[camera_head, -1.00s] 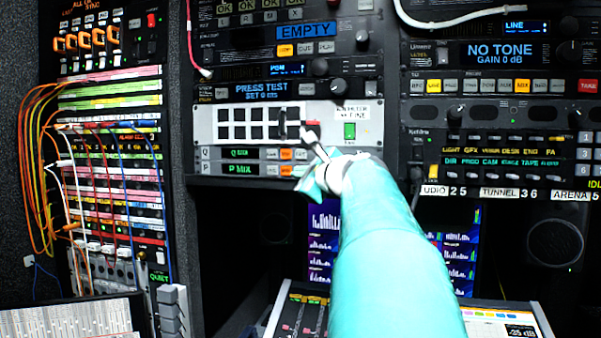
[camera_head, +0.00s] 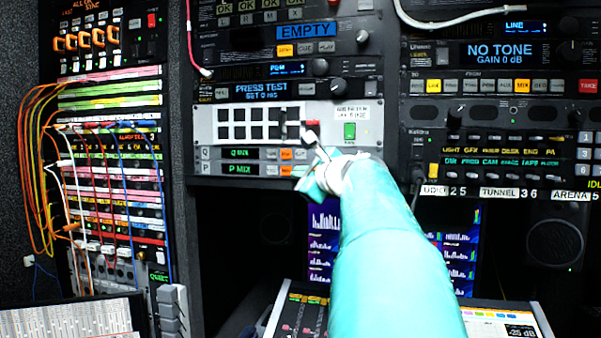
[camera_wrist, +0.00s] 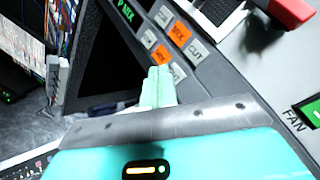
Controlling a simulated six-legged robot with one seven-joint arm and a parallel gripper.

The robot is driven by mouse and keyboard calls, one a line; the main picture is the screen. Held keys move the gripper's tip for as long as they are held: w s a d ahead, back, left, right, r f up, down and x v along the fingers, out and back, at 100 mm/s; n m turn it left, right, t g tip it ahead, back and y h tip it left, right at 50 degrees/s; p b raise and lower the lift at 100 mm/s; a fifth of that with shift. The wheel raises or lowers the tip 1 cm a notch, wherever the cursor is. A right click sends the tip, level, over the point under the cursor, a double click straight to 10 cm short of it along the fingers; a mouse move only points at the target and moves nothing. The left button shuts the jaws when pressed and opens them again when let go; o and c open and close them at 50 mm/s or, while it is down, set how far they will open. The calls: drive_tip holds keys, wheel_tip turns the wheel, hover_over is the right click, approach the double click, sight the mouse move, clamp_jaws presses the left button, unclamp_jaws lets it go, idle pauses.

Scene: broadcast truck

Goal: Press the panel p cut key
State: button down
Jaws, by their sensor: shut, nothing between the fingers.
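The panel P row, with a green "P MIX" display (camera_head: 240,170), is the lower strip of the rack unit. In the wrist view its cut key (camera_wrist: 178,72) is a pale key beside an orange lit key (camera_wrist: 160,55). My gripper (camera_wrist: 160,72) is shut and empty, its pale teal fingertips pointing at the panel, between these two keys in the picture. I cannot tell whether they touch. In the head view my gripper (camera_head: 309,187) is at the right end of the P row and partly hides it.
The Q row above has its own CUT key (camera_wrist: 199,51) and orange key (camera_wrist: 180,33), close by. A red block (camera_head: 313,125) and a green FAN switch (camera_head: 350,131) sit above right. Dark open space lies below the panel.

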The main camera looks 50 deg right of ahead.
drive_tip(key=shift+d, duration=0.15)
drive_tip(key=shift+w+d, duration=0.15)
drive_tip(key=shift+d, duration=0.1)
drive_tip(key=shift+w+d, duration=0.2)
drive_tip(key=shift+d, duration=0.1)
idle(0.5)
idle(0.4)
drive_tip(key=shift+s+a, duration=0.35)
drive_tip(key=shift+a, duration=0.3)
drive_tip(key=shift+s+a, duration=0.1)
drive_tip(key=shift+s+a, duration=0.35)
drive_tip(key=shift+a, duration=0.35)
drive_tip(key=shift+s+a, duration=0.35)
drive_tip(key=shift+a, duration=0.4)
drive_tip(key=shift+s+a, duration=0.35)
drive_tip(key=shift+a, duration=0.35)
